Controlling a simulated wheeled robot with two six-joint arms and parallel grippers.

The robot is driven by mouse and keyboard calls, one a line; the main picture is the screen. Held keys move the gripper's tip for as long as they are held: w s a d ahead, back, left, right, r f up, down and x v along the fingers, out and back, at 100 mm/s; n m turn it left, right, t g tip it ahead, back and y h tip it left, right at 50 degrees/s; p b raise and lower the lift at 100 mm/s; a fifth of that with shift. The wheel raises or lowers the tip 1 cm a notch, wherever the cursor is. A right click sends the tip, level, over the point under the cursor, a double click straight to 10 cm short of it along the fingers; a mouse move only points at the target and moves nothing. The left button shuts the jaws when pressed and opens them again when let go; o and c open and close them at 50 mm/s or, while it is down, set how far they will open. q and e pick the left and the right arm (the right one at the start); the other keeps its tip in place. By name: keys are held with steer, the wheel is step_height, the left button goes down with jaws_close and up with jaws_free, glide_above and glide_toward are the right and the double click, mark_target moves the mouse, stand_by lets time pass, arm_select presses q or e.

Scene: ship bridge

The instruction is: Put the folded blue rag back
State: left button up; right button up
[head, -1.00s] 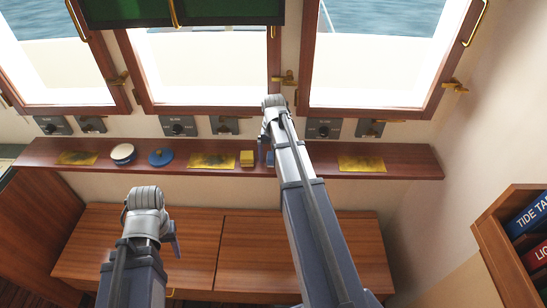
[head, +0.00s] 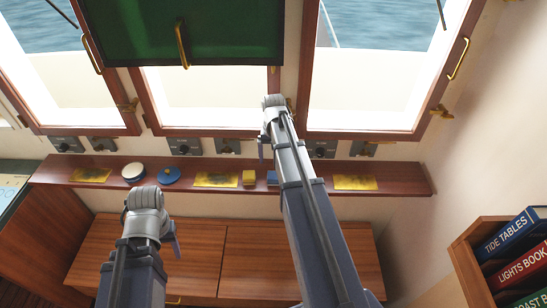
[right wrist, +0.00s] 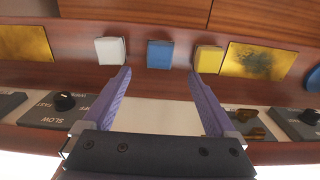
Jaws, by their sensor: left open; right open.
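The folded blue rag (right wrist: 160,54) lies on the wooden shelf (right wrist: 140,82), between a folded white rag (right wrist: 110,50) and a folded yellow rag (right wrist: 209,59). In the head view the blue rag (head: 272,178) shows just left of my right arm. My right gripper (right wrist: 160,74) is open and empty; the blue rag sits just beyond its fingertips, lined up with the gap between them. In the head view the right gripper is mostly hidden by its own wrist. My left gripper (head: 174,240) is open, in front of the bench and away from the shelf.
Brass plates (head: 356,182) lie along the shelf. A white round tin (head: 133,172) and a blue round item (head: 169,175) stand left. Control boxes (right wrist: 65,104) with knobs line the wall behind. A bookcase (head: 470,262) stands at right, a wooden bench (head: 200,252) below.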

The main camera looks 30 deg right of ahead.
steer(key=shift+r+p, duration=0.4)
steer(key=shift+r, duration=0.5)
steer(key=s+a+n, duration=0.5)
steer(key=s+a, duration=0.3)
steer(key=a, duration=0.7)
steer(key=s+a+n+h, duration=0.1)
steer(key=s+a+n, duration=0.4)
steer(key=a, duration=1)
steer(key=s, duration=0.3)
steer(key=shift+s+a, duration=0.2)
steer(key=shift+s, duration=0.05)
